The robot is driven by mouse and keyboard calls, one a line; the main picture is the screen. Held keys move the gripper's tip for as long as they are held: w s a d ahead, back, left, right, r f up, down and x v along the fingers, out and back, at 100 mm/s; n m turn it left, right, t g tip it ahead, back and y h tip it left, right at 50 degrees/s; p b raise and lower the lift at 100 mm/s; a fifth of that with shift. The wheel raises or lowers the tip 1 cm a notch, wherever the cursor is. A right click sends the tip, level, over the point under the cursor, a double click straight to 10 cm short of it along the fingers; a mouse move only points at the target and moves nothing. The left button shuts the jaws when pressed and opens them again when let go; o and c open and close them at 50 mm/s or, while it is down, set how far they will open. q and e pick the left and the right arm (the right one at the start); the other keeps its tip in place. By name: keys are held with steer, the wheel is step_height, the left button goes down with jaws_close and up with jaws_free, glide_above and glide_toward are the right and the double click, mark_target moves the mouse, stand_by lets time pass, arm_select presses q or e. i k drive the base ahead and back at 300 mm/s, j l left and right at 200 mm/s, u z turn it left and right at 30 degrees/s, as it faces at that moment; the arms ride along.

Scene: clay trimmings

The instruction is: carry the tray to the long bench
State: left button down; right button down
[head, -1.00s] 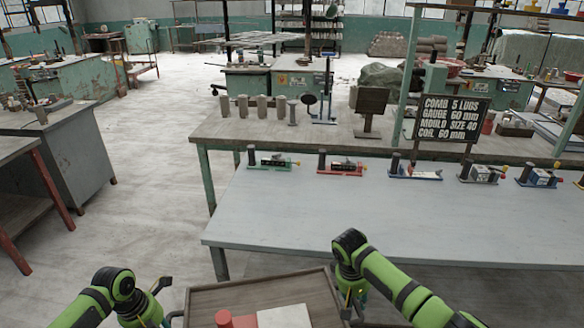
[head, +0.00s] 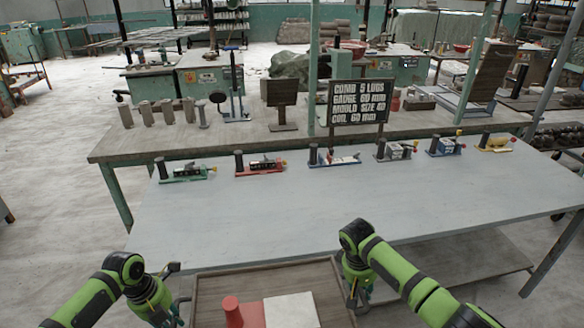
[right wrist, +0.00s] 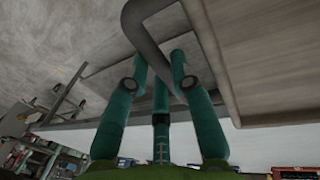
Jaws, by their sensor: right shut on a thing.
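The wooden tray (head: 208,288) is level at the bottom of the head view, its near part cut off. On it are a red cone-like piece (head: 232,313) and a white slab (head: 291,312) with red beside it. My right gripper (head: 356,296) is at the tray's right side. In the right wrist view its fingers (right wrist: 160,75) are closed around a dark bar handle (right wrist: 150,40). My left gripper (head: 176,308) is at the tray's left side; its fingertips are unclear. The long pale grey bench (head: 290,215) is just beyond the tray.
Several small coloured fixtures line the bench's far edge, including a green one (head: 187,172) and a red one (head: 260,166). A dark lettered sign (head: 358,101) stands behind them. A second bench (head: 235,138) holds grey cylinders. The grey bench's near and middle top is clear.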

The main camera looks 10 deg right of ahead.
mark_target(257, 217)
steer(key=i, duration=1.25)
